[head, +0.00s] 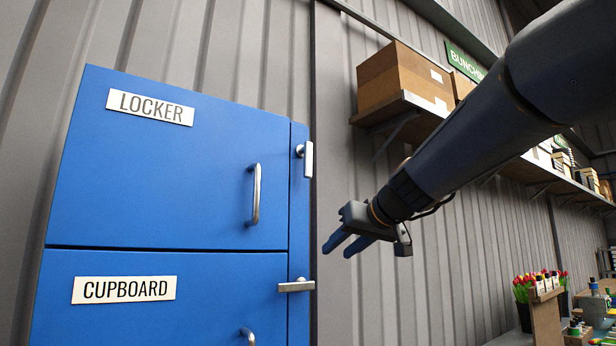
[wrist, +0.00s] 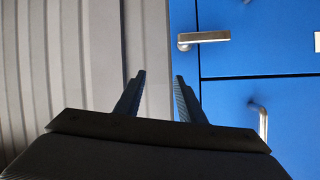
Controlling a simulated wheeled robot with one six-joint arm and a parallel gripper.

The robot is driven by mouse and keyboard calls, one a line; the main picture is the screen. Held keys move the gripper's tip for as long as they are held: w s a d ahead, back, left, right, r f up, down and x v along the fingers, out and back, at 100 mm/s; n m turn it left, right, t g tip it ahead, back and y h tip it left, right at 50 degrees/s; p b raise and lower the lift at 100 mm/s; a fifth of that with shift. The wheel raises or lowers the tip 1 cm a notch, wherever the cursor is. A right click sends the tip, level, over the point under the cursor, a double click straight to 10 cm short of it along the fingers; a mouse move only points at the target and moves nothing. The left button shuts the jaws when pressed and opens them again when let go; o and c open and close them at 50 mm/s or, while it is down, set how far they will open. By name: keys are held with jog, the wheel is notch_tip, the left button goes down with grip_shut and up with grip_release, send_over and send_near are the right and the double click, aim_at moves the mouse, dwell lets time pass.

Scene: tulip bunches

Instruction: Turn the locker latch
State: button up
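The blue locker door (head: 180,165) carries a LOCKER label (head: 150,107). Its latch (head: 307,158) is a silver lever on the narrow blue strip at right, standing upright with the bar pointing down. I cannot make this latch out in the wrist view; a finger may hide it. My gripper (head: 337,253) is right of the locker and lower than the latch in the head view, apart from it. Its two fingers are spread with nothing between them, also in the wrist view (wrist: 159,76), where grey wall shows between them.
Below is the CUPBOARD door (head: 150,315) with its own latch (head: 296,286) lying level; it also shows in the wrist view (wrist: 205,37). The locker door has a bar handle (head: 255,194). A shelf (head: 405,108) with cardboard boxes (head: 403,78) is at right; tulips (head: 524,288) stand lower right.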

aim_at(310, 155)
jog(key=s+a+r+n+t+y, duration=0.2)
jog(key=r, duration=0.9)
jog(key=s+a+r+n+t+y, duration=0.1)
jog(key=a+r+y, duration=0.1)
jog(key=r, duration=1)
jog(key=p+x, duration=0.2)
jog(key=x, duration=0.4)
jog(key=shift+w+d+r+p, duration=0.1)
jog(key=shift+w+p, duration=0.1)
jog(key=shift+p, duration=0.15)
jog(key=shift+w+a, duration=0.25)
jog(key=shift+w, duration=0.2)
grip_shut()
